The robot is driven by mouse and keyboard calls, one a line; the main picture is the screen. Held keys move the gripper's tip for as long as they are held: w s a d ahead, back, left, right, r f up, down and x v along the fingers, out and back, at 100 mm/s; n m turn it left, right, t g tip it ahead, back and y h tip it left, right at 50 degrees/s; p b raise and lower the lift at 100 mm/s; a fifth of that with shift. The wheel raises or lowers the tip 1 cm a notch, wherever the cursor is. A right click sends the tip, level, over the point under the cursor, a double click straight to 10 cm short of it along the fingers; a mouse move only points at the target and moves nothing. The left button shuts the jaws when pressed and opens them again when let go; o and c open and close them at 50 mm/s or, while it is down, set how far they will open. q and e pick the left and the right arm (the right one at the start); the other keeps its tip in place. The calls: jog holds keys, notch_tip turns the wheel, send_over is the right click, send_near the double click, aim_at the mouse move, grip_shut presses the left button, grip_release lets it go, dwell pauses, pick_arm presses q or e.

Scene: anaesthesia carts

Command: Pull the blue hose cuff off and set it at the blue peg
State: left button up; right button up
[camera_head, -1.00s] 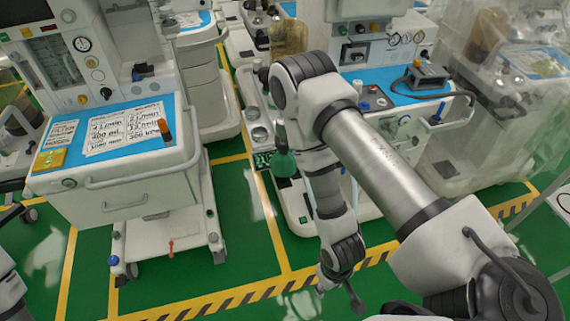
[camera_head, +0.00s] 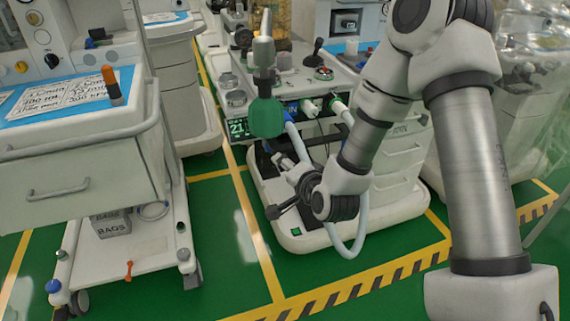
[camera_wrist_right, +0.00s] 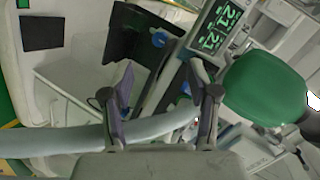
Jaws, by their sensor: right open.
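The blue hose cuff (camera_head: 288,115) shows as a small blue end beside the green bag, at the front of the monitor cart; the bag partly hides it. A pale hose (camera_head: 358,232) loops down from there and back up to the cart. My right gripper (camera_head: 280,186) is open and empty, low in front of the cart and below the cuff. In the right wrist view its fingers (camera_wrist_right: 162,75) stand apart, with the hose (camera_wrist_right: 60,142) crossing close by them. A small blue part (camera_wrist_right: 185,88) shows between the fingers. A blue knob (camera_head: 53,286) on the left cart may be the peg.
The green bag (camera_head: 267,117) hangs close above my right gripper; it fills the right of the wrist view (camera_wrist_right: 265,85). The left cart (camera_head: 80,150) has an orange peg (camera_head: 128,268) on its low shelf. Green floor (camera_head: 225,240) between the carts is clear.

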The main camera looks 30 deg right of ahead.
jog(key=w+d+m+t+h+b, duration=0.1)
jog(key=w+d+m+t+b, duration=0.15)
jog(key=b, duration=0.25)
jog(key=m+t+h, duration=0.2)
jog(key=m, duration=0.2)
send_near(288, 124)
jog(key=x, duration=0.3)
pick_arm(q)
notch_tip(288, 124, down, 8)
pick_arm(e)
jog(key=shift+d+r+n+g, duration=0.1)
jog(key=shift+d+n+g, duration=0.05)
jog(key=shift+n+g, duration=0.1)
pick_arm(q)
jog(key=shift+r, duration=0.1)
pick_arm(e)
jog(key=shift+y, duration=0.4)
jog(key=x, duration=0.9)
jog(key=shift+p, duration=0.4)
pick_arm(q)
jog(key=shift+r, duration=0.25)
jog(key=shift+f, duration=0.15)
